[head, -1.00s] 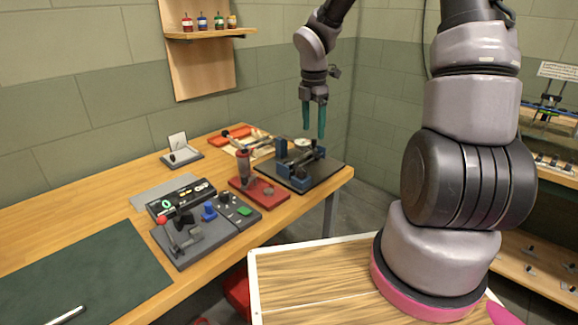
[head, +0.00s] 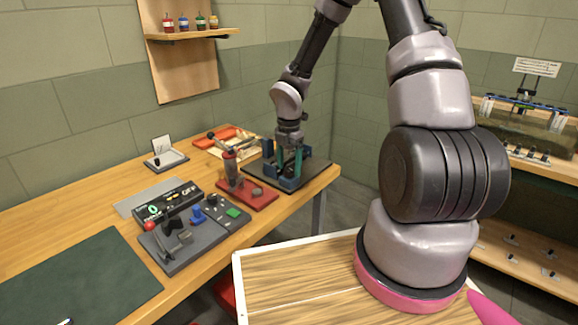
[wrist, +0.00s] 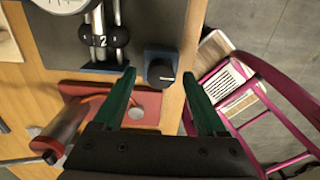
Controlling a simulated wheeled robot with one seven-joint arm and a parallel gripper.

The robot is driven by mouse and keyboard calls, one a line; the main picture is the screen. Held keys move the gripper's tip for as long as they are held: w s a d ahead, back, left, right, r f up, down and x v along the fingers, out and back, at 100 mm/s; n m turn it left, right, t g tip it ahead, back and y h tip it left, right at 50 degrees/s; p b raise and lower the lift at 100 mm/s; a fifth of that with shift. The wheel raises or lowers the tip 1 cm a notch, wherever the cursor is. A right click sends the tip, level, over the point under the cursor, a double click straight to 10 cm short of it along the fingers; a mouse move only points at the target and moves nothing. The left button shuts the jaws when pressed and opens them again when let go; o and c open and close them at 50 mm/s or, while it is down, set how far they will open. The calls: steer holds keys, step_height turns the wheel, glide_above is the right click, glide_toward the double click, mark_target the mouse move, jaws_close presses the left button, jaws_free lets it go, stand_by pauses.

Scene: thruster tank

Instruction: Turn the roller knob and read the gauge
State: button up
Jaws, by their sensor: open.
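The gauge fixture is a dark blue device on a black base plate (head: 262,172) at the table's right end in the head view. The wrist view shows part of its round white dial gauge (wrist: 62,3), cut off at the top edge. Black rollers (wrist: 104,39), one showing a "2", sit on metal rods below the dial. A round black knob (wrist: 161,70) with a pale mark sticks out of a dark block. My gripper (wrist: 160,76) is open, its green fingers appearing either side of the knob. Contact cannot be told. In the head view my gripper (head: 291,163) is low over the fixture.
A red base plate (head: 250,193) with an upright cylinder stands just left of the fixture. A grey control panel (head: 190,232) with a red-ball lever is further left. A red tray (head: 228,132) lies behind. A pink-framed chair or cart (wrist: 270,90) stands beyond the table edge.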

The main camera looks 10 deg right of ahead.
steer(key=shift+f, duration=0.2)
steer(key=shift+c, duration=0.3)
jaws_close()
